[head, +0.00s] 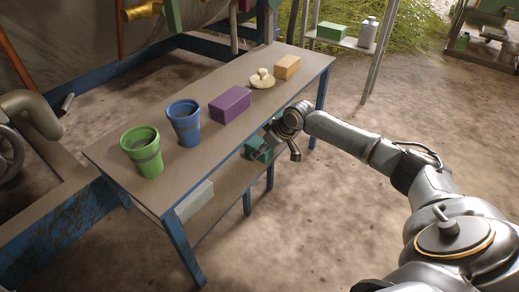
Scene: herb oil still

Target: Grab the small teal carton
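The small teal carton (263,154) is at the right part of the table's lower level, below the tabletop edge, partly covered by my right gripper. My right gripper (274,143) comes in from the right and is right at the carton, overlapping it in the view. One dark finger part juts out on its right side. Whether the fingers touch or close on the carton cannot be made out. My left gripper is not in view.
On the table (140,108) stand a green cup (143,152), a blue cup (184,124), a purple box (230,105), a cream lidded dish (262,80) and an orange box (287,67). A pale box (194,202) lies on the lower shelf. The dirt floor at right is open.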

